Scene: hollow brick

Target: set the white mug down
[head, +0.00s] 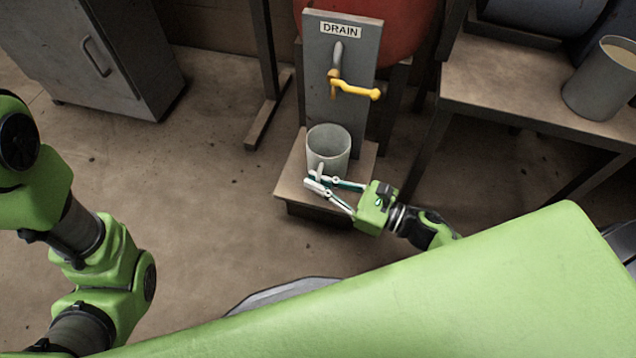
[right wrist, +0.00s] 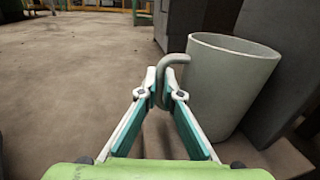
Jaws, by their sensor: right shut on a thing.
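The white mug (head: 328,152) is upright over the small wooden-topped stand (head: 290,186), below the yellow-handled tap (head: 352,88). It also shows large at the right of the right wrist view (right wrist: 230,85). My right gripper (head: 316,182) is on the near side of the mug. Its fingers are shut on the mug's curved handle, which rises between the fingertips in the right wrist view (right wrist: 165,92). I cannot tell whether the mug's base touches the stand. My left arm shows at the left of the head view, but its gripper is out of view.
A grey panel (head: 341,60) marked DRAIN stands behind the mug, with a red tank (head: 405,30) behind it. A table (head: 530,95) at the right holds a grey container (head: 600,85). A metal cabinet (head: 105,65) stands at the back left. The floor left of the stand is clear.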

